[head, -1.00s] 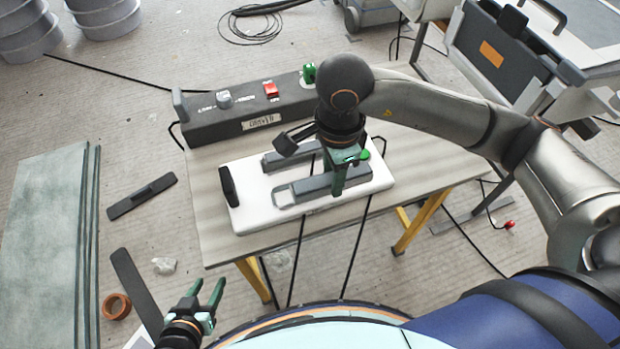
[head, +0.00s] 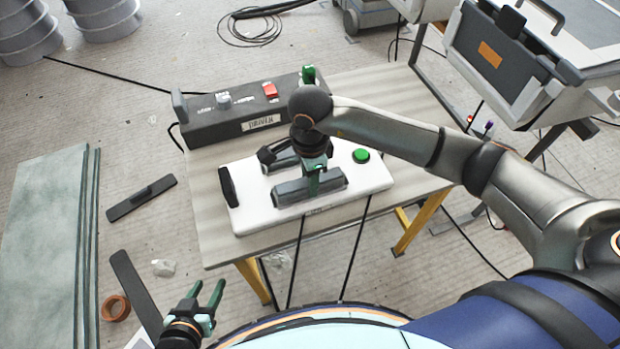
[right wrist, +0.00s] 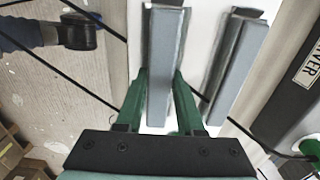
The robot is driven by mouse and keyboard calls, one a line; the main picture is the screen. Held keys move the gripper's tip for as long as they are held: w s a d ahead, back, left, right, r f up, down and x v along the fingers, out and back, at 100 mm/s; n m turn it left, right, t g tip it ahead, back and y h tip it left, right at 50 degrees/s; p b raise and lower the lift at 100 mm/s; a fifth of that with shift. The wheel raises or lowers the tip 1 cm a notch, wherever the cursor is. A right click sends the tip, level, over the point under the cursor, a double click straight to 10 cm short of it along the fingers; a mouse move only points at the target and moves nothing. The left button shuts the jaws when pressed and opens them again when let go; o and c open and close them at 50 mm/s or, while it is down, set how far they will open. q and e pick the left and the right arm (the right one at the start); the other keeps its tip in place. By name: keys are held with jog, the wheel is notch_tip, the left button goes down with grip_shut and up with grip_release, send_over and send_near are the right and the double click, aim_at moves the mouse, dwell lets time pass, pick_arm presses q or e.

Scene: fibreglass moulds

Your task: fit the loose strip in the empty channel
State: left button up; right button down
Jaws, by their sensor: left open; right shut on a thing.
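A white board (head: 350,180) on the table carries two parallel grey pieces. The front one is the strip (head: 325,183), lying along the front channel (head: 285,199). My right gripper (head: 313,190) is shut on this strip from above, near its middle. In the right wrist view the strip (right wrist: 165,60) runs between my green fingers. The strip and channel line up lengthwise; I cannot tell whether it is fully down. A second grey strip (right wrist: 237,60) lies parallel behind, partly hidden in the head view. My left gripper (head: 208,300) is open and empty, away from the table.
A dark box labelled DRIVER (head: 240,115) stands at the table's back. A green button (head: 361,155) and a black handle (head: 228,187) sit on the board. The table's left front (head: 215,240) is clear.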

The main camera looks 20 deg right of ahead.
jog(key=shift+s+f, duration=0.1)
jog(key=shift+f, duration=0.3)
jog(key=shift+s+f+b, duration=0.1)
jog(key=shift+f+b, duration=0.25)
jog(key=shift+b, duration=0.05)
jog(key=shift+f+b, duration=0.3)
jog(key=shift+b, duration=0.05)
jog(key=shift+s, duration=0.1)
jog(key=c, duration=0.5)
grip_release()
jog(key=shift+r+p, duration=0.5)
jog(key=shift+p, duration=0.05)
jog(key=shift+w+r+p, duration=0.15)
jog(key=shift+r+p, duration=0.05)
jog(key=shift+r, duration=2.95)
jog(key=shift+w+r+p, duration=0.15)
jog(key=shift+r, duration=3)
